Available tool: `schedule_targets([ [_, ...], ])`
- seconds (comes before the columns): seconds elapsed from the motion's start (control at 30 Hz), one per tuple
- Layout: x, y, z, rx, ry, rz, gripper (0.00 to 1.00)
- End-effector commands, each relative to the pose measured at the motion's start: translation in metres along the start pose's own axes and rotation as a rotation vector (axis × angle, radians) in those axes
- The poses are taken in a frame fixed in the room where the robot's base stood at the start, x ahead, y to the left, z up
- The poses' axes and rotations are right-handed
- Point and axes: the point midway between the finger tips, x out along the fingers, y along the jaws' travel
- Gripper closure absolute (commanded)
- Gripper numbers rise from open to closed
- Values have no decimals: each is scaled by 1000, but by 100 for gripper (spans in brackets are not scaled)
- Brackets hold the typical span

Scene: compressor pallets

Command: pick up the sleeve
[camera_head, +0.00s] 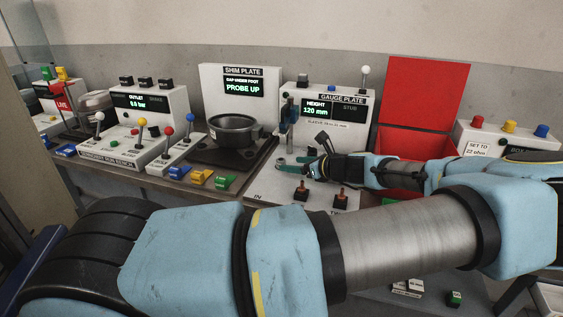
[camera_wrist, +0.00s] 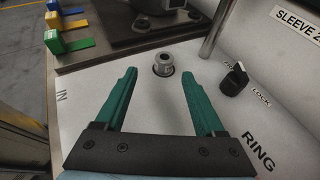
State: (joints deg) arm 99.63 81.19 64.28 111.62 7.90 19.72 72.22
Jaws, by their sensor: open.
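The sleeve appears to be the small grey metal ring-like cylinder (camera_wrist: 163,64) standing on the white gauge plate surface in the wrist view. It sits just beyond my gripper (camera_wrist: 160,75), roughly centred between the two green fingertips. The fingers are apart, with nothing between them. In the head view my gripper (camera_head: 292,163) reaches over the gauge plate station (camera_head: 330,107), whose screen reads HEIGHT 120 mm. The sleeve cannot be made out in the head view, where my arm and gripper cover that area.
A metal post (camera_wrist: 216,30) stands right of the sleeve. A black lock knob (camera_wrist: 235,78) is near the right finger. A dark shim plate base (camera_wrist: 125,25) lies behind, with coloured wedges (camera_wrist: 68,30) at left. A red open box (camera_head: 420,100) stands right of the gauge.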

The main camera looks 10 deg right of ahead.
Motion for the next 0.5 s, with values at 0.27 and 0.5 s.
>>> schedule_targets([
  [0.27, 30, -6, -1, 1, -1, 2, 29],
  [0.5, 53, -8, -4, 0, 1, 0, 29],
])
